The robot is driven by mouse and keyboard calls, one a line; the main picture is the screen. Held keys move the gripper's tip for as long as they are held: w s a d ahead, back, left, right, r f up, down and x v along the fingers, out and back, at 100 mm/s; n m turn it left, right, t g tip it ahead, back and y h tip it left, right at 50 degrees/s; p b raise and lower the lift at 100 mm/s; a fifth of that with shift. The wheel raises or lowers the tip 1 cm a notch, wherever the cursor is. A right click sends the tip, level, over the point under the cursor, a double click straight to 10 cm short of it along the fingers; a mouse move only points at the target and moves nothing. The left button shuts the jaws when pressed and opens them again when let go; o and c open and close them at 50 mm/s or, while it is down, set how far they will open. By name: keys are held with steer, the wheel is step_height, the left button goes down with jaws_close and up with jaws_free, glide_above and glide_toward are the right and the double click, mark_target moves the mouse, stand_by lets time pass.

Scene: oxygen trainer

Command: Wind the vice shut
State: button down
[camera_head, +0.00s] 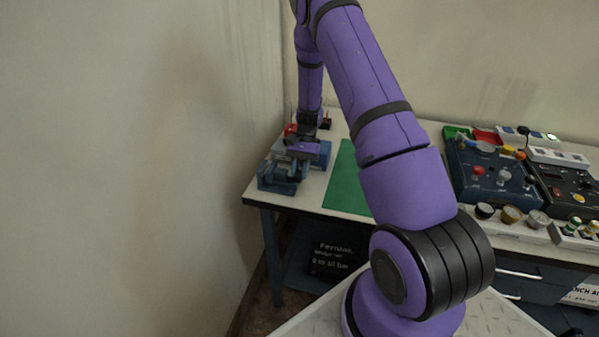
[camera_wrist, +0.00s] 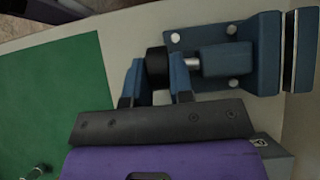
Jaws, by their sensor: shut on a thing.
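The blue vice (camera_head: 279,178) stands at the left end of the bench, and its body shows at the right in the wrist view (camera_wrist: 255,55). Its pale-faced jaws (camera_wrist: 291,50) are at the far right edge there, with a narrow dark line between them. A bright screw runs from the vice to a black round knob (camera_wrist: 157,62). My gripper (camera_wrist: 157,85) is shut on this knob, one blue finger on each side. In the head view my gripper (camera_head: 303,145) is small at the vice, and the knob cannot be made out.
A green mat (camera_head: 347,185) lies right of the vice and also shows in the wrist view (camera_wrist: 60,105). Dark control panels (camera_head: 490,175) with coloured knobs stand on the bench's right side. A wall is close on the left. My arm hides part of the bench.

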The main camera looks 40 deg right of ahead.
steer(key=shift+s+d, duration=0.1)
steer(key=c, duration=1)
jaws_free()
steer(key=v, duration=1)
steer(key=shift+d+r, duration=0.2)
steer(key=shift+r, duration=0.1)
